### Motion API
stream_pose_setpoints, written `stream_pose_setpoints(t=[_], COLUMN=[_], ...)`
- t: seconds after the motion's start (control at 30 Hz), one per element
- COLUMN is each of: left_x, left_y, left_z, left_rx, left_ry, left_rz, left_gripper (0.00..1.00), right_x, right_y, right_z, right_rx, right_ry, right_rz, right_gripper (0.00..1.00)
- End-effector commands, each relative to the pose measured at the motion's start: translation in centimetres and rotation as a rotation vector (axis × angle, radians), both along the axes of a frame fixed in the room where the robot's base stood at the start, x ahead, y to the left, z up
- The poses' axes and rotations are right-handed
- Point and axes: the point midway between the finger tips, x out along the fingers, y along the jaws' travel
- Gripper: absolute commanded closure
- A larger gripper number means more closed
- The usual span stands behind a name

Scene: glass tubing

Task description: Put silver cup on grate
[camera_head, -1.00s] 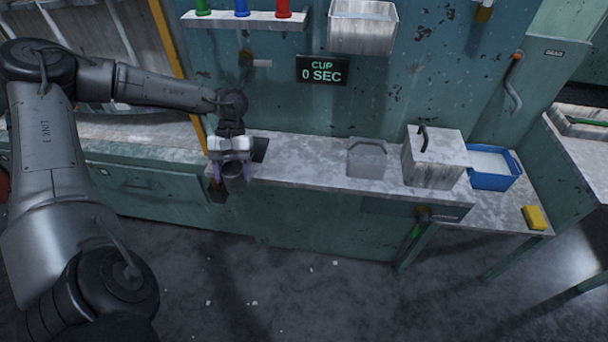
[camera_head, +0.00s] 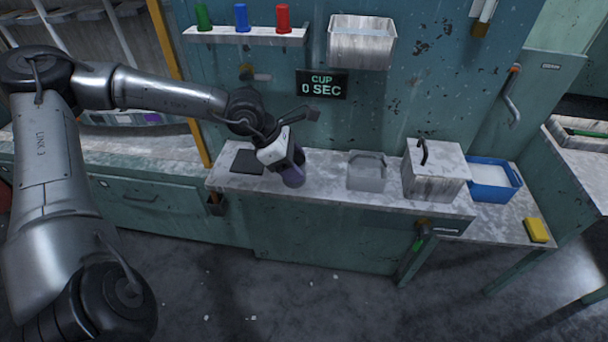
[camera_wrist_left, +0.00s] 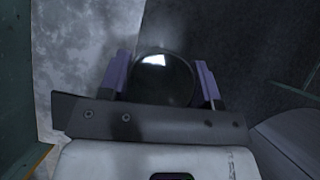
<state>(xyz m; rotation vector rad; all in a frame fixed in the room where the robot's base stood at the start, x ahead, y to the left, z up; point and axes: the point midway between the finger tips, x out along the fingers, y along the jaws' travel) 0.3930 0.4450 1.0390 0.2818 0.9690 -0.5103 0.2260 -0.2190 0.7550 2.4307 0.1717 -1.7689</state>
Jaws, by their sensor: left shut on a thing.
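My left gripper (camera_head: 290,165) is over the front part of the counter, right of the dark square plate (camera_head: 247,161). In the left wrist view its two purple fingers (camera_wrist_left: 161,82) are shut on a dark, shiny round cup (camera_wrist_left: 163,79), with a bright reflection on it. In the head view the cup (camera_head: 293,177) shows only as a small dark shape below the gripper. A grey shallow framed piece (camera_head: 367,172) is set on the counter to the right of the gripper. I cannot tell whether this piece or the dark plate is the grate. My right gripper is not in view.
A metal box with a handle (camera_head: 436,176) and a blue tub (camera_head: 494,178) stand at the right. A yellow sponge (camera_head: 536,230) lies near the right edge. Green, blue and red cups stand on a wall shelf (camera_head: 245,36). A sign (camera_head: 321,85) reads "CUP 0 SEC".

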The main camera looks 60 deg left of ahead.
Motion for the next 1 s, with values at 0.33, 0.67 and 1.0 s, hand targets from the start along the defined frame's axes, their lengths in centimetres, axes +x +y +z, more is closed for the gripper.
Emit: stream_pose_setpoints(t=[0.33,0.67,1.0], left_x=[0.54,0.54,0.74], left_y=[-0.48,-0.43,-0.19], left_z=[0.39,0.41,0.21], left_rx=[0.000,-0.001,-0.003], left_ry=[0.003,0.003,0.004], left_rz=[0.219,0.279,0.279], left_gripper=[0.68,0.68,0.68], right_x=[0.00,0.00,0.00], right_y=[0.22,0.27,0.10], right_z=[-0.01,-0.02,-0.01], right_rx=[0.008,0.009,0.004], right_ry=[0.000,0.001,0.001], right_rz=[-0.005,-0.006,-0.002], right_gripper=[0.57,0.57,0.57])
